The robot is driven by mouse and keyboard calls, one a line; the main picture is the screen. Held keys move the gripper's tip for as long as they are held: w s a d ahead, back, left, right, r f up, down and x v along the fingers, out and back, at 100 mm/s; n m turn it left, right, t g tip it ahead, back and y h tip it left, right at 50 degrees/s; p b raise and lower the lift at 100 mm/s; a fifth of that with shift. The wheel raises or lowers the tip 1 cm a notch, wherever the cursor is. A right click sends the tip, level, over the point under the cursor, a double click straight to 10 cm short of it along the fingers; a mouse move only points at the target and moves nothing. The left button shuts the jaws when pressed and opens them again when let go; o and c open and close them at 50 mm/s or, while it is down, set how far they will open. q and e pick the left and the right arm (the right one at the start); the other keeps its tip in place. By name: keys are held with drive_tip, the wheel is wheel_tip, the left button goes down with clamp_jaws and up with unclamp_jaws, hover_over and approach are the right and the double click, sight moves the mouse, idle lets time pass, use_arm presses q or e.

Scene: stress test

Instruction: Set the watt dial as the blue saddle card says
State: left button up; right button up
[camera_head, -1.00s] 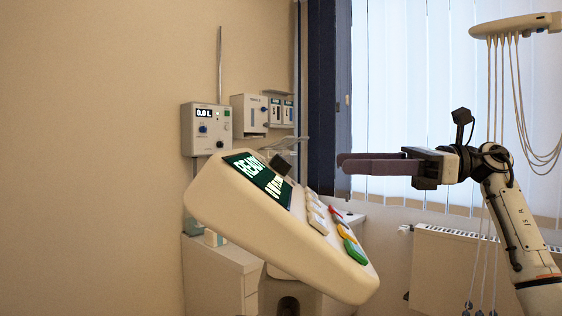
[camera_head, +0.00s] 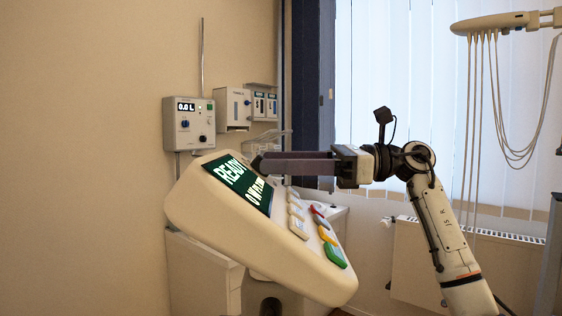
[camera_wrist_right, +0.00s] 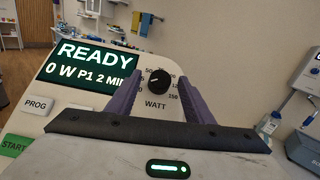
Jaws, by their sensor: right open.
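The watt dial (camera_wrist_right: 160,79) is a round black knob with a white mark on the slanted cream console (camera_head: 240,235). Printed numbers surround it, and WATT stands below it. In the wrist view it appears between the two purple fingers of my right gripper (camera_head: 262,161), which is open. I cannot tell whether the fingertips touch the dial or the panel. The console display (camera_wrist_right: 88,66) reads READY, 0 W, P1 2 MIN. In the head view the dial is hidden. I do not see the blue saddle card. My left gripper is not in view.
Coloured buttons, including a green START button (camera_wrist_right: 14,145), lie on the console. A wall box (camera_head: 189,124) showing 0.0 L hangs behind it. A radiator (camera_head: 465,262) and an overhead arm with hanging cables (camera_head: 497,22) are at right.

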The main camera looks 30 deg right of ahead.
drive_tip(key=c, duration=1)
drive_tip(key=shift+c, duration=0.2)
